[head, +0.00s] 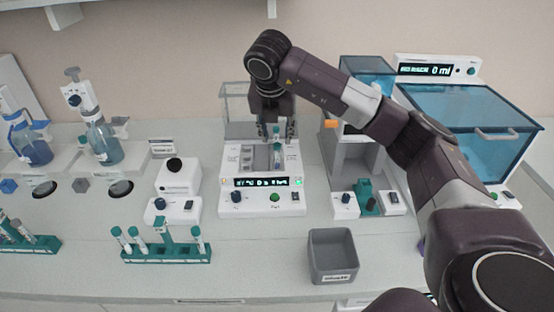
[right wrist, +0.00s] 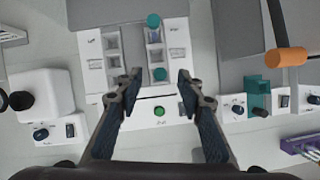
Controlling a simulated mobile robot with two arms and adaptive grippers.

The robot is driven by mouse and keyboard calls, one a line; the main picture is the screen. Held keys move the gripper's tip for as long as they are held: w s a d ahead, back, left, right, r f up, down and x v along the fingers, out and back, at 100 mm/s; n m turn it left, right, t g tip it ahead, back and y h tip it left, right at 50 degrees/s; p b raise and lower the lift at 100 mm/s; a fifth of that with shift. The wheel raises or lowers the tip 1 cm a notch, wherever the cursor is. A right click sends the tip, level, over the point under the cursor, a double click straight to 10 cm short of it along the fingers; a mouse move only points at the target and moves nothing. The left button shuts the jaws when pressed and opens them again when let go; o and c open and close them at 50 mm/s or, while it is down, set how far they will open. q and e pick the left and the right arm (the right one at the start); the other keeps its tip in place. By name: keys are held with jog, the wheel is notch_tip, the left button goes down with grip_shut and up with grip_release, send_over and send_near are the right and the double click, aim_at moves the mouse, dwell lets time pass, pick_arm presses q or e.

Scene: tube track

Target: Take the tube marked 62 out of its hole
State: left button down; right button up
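My right gripper (head: 270,133) points down over the white bench machine (head: 233,204). In the right wrist view its two fingers stand apart, and the gripper (right wrist: 158,80) is open and empty. A teal-capped tube (right wrist: 160,74) shows between the fingertips, in the right-hand row of the machine's holes. A second teal cap (right wrist: 153,20) shows farther back in that row. In the head view a tube (head: 278,152) stands upright in the machine just below the fingers. No number 62 is legible on any tube. My left gripper is not in view.
A teal rack (head: 166,254) with several capped tubes stands at the front left, and another rack (head: 30,244) at the far left. A grey bin (head: 332,256) stands at the front. A blue-lidded machine (head: 470,125) is at the right. Bench between rack and bin is clear.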

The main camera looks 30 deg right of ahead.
aim_at(277, 144)
jog(key=p+x, duration=0.2)
jog(key=x, duration=0.2)
jog(key=shift+s+f, duration=0.15)
jog(key=shift+f, duration=0.5)
jog(key=c, duration=0.9)
